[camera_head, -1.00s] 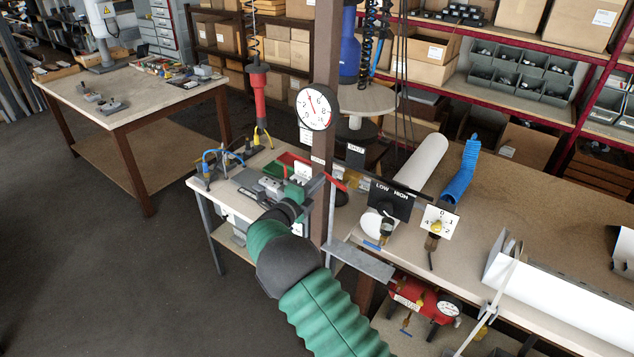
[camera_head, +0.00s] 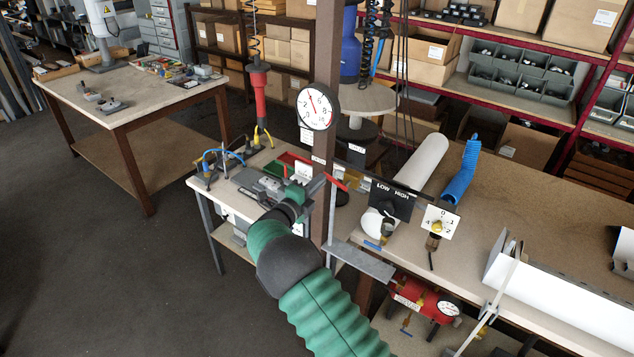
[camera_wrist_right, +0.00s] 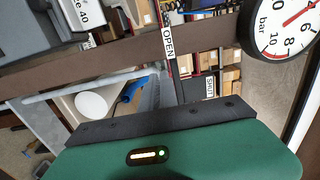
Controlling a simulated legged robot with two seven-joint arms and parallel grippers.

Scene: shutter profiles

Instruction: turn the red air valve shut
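The red valve lever (camera_head: 336,182) shows beside the dark post in the head view, slanting down to the right just past my right gripper. A label stands on the post and another to its right; in the wrist view they read OPEN (camera_wrist_right: 168,42) and SHUT (camera_wrist_right: 210,88). My right gripper (camera_head: 312,186), green, is at the lever's left end. I cannot tell whether it touches the lever, and its fingers are not clear. The wrist view shows its green body and black front edge, with no fingers visible. My left gripper is in neither view.
A round pressure gauge (camera_head: 317,106) hangs on the post (camera_head: 327,50) above the lever. A LOW/HIGH plate (camera_head: 390,198) and a numbered dial plate (camera_head: 440,221) stand to the right. Open floor lies to the left.

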